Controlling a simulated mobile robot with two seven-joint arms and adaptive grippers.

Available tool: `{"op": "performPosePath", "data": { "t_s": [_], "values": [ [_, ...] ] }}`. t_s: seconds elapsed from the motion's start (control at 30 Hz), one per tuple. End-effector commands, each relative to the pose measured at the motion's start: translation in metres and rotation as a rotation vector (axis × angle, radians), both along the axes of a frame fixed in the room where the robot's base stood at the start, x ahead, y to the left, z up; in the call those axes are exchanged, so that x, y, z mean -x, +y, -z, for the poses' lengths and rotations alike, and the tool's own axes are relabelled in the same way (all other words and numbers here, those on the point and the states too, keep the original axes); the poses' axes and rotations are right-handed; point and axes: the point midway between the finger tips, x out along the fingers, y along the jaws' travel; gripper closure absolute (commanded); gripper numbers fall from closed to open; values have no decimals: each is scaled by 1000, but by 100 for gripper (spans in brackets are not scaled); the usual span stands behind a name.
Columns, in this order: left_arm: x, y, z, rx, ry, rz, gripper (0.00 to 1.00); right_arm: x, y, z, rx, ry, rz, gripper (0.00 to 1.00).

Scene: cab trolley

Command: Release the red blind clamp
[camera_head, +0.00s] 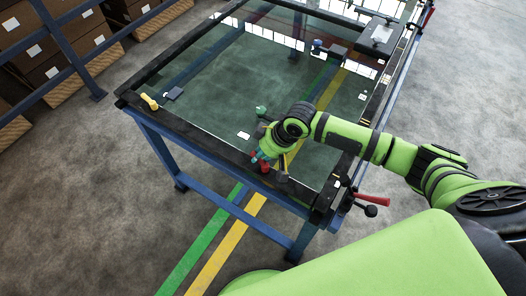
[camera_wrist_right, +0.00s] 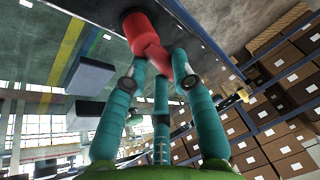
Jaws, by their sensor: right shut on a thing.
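The red blind clamp (camera_head: 264,167) sits on the near edge of the trolley's dark frame, mostly covered by my right gripper (camera_head: 261,157) in the head view. In the right wrist view its red handle (camera_wrist_right: 141,33) lies at the top centre. The teal fingers of my right gripper (camera_wrist_right: 158,66) are closed around the lower part of this handle. The clamp's base is hidden by the hand. My left gripper is in neither view.
The glass-topped trolley (camera_head: 140,100) stands on blue legs. A yellow-handled clamp (camera_head: 149,101) sits at its left corner, and another red handle (camera_head: 373,199) sticks out at the near right corner. A rack of brown boxes (camera_head: 75,60) stands at the left. Floor in front is free.

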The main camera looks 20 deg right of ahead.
Motion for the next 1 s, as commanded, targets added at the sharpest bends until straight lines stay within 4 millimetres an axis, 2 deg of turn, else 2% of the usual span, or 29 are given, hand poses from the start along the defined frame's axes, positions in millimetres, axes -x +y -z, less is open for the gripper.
{"op": "performPosePath", "data": {
  "t_s": [0.3, 0.67, 0.7, 0.73, 1.0],
  "values": [
    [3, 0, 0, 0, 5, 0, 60, 1, 6, 1, 0, 2, -240, 100],
    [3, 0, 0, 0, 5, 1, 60, 2, 8, 0, 0, 1, -267, 100],
    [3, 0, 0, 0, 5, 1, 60, 2, 8, 0, 0, 1, -267, 62],
    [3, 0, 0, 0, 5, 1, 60, 2, 8, 0, 0, 1, -267, 50],
    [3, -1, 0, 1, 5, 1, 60, 2, 7, 0, -1, 0, -264, 50]
  ]
}}
